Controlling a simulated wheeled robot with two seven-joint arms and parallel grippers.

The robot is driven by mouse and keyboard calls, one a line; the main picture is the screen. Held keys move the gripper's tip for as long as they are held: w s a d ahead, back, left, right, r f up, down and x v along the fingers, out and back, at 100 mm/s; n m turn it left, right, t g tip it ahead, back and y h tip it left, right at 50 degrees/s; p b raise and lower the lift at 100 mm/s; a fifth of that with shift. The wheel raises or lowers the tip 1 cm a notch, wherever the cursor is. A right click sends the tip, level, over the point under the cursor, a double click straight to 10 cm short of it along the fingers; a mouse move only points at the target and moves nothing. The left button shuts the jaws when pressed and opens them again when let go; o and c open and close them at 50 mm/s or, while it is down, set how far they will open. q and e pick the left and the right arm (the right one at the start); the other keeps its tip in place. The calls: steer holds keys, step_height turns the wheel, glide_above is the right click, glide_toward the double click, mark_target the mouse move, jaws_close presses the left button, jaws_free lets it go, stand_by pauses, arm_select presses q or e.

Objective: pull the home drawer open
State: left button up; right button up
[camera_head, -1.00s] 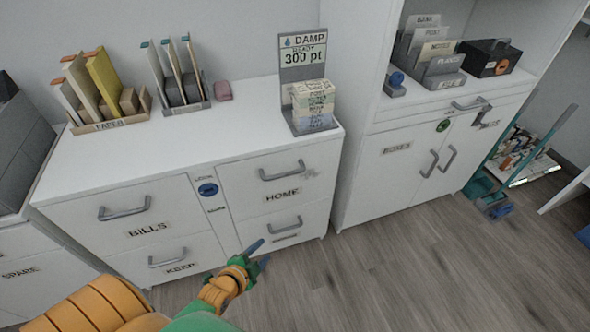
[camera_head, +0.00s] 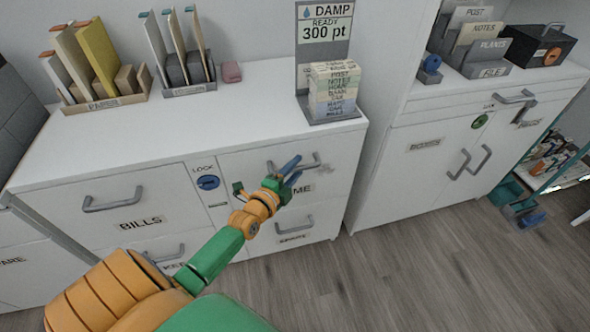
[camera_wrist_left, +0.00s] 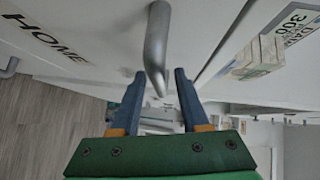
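The home drawer (camera_head: 345,170) is the upper right drawer of the white cabinet, and its front looks flush with the cabinet. Its grey bar handle (camera_head: 315,164) shows beside my left gripper (camera_head: 296,167). The HOME label (camera_head: 327,188) is partly hidden by that gripper. In the left wrist view, the handle (camera_wrist_left: 157,45) reaches down between the two blue fingers of my left gripper (camera_wrist_left: 160,76). The fingers stand apart with gaps beside the bar, so the gripper is open around it. My right gripper is not in view.
The bills drawer (camera_head: 160,200) is to the left, with a lock (camera_head: 208,182) between. The spare drawer (camera_head: 310,225) is below. A sign stand with a card stack (camera_head: 333,92) stands on the cabinet top above. The floor (camera_head: 400,280) in front is clear.

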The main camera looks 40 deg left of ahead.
arm_select(q)
jaws_close()
stand_by(1.2)
